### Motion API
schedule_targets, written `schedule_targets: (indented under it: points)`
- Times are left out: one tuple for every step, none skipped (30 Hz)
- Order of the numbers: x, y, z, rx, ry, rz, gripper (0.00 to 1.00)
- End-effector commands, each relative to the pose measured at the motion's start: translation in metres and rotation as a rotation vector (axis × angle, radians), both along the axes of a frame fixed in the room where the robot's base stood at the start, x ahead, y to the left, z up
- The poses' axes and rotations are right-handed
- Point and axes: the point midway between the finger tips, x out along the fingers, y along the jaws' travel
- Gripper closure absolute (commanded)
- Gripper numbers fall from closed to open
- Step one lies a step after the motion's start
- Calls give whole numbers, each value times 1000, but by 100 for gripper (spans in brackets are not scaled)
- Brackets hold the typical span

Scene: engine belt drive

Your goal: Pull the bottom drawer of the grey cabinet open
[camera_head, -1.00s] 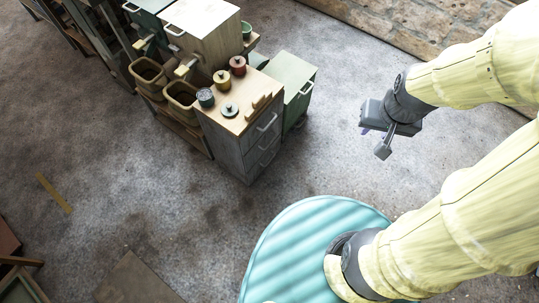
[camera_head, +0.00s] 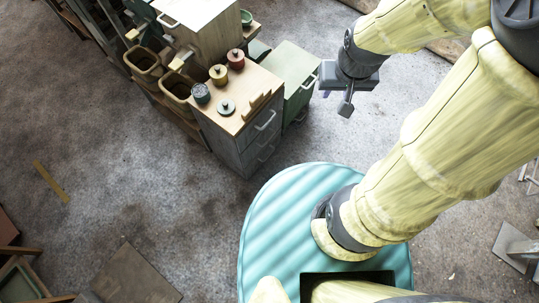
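The grey cabinet (camera_head: 222,139) stands left of centre, with a wooden top and a front of stacked drawers with light handles facing right. Its bottom drawer (camera_head: 256,163) is the lowest one, near the floor, and looks shut. My gripper (camera_head: 345,106) hangs from the arm to the right of the cabinet, apart from it and holding nothing that I can see. Its fingers are small and seen from above, so I cannot tell whether they are open or shut.
A green cabinet (camera_head: 293,70) stands just behind the grey one, toward my gripper. Several lidded jars (camera_head: 235,59) sit on the grey cabinet's top. Brown bins (camera_head: 176,87) stand to its left. The floor (camera_head: 150,190) in front and to the left is mostly clear.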

Motion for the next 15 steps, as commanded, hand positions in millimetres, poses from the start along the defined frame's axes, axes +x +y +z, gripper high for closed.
schedule_targets:
  points:
    - [0, 0, 0, 0, 0, 0, 66]
    - [0, 0, 0, 0, 0, 0, 66]
    - [0, 0, 0, 0, 0, 0, 66]
    - [0, 0, -1, 0, 0, 0, 66]
    - [0, 0, -2, 0, 2, 0, 66]
    - [1, 0, -5, 1, 6, 0, 66]
    - [2, -1, -9, 1, 10, 1, 66]
    - [2, -1, -13, 2, 16, 1, 66]
    - [4, -1, -21, 3, 28, 2, 66]
    - [5, -2, -29, 4, 39, 3, 66]
    - [7, -2, -37, 6, 51, 5, 66]
    - [9, -3, -50, 10, 71, 7, 66]
    - [11, -4, -61, 13, 86, 9, 66]
    - [13, -4, -72, 18, 104, 14, 66]
    - [16, -5, -88, 25, 129, 16, 66]
